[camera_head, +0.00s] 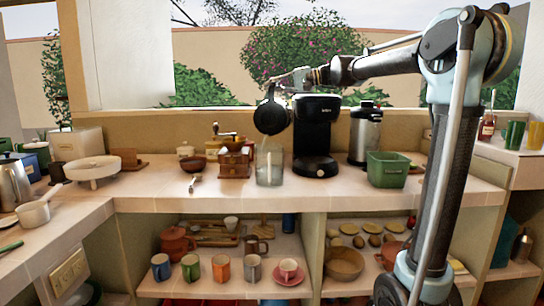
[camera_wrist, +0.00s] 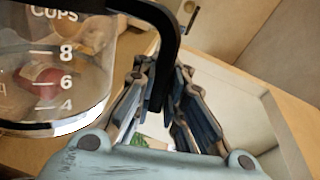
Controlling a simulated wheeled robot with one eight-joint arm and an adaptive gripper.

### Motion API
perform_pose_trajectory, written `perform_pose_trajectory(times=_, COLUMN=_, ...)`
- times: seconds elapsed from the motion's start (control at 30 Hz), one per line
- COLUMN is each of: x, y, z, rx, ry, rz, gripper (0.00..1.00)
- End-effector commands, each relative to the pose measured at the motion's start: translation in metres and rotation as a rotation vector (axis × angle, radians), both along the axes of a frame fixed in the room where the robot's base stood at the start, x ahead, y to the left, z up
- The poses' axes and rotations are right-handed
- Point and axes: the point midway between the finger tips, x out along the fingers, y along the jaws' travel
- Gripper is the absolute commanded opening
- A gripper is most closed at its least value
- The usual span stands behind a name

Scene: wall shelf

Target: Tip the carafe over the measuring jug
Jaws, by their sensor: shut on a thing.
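The carafe (camera_head: 271,116) hangs in the air above the counter, looking dark and rounded in the head view. In the wrist view the carafe (camera_wrist: 55,70) is clear glass with white cup marks and a black handle (camera_wrist: 160,20). My gripper (camera_head: 288,80) is shut on that handle; its fingers (camera_wrist: 162,82) lie on both sides of it. The clear glass measuring jug (camera_head: 270,164) stands upright on the counter, below the carafe and apart from it. I cannot tell how far the carafe is tilted or whether it holds liquid.
A black coffee maker (camera_head: 316,135) stands close to the right of the jug, with a steel canister (camera_head: 365,134) and a green bin (camera_head: 388,169) beyond. A wooden grinder (camera_head: 235,162) stands to the left. The counter in front of the jug is clear.

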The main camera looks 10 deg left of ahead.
Motion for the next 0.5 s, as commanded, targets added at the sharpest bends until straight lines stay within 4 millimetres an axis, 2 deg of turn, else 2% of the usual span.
perform_pose_trajectory(times=0.5, x=-0.0063, y=-0.0002, z=0.002, rx=0.003, ry=-0.032, rz=0.001, gripper=0.0)
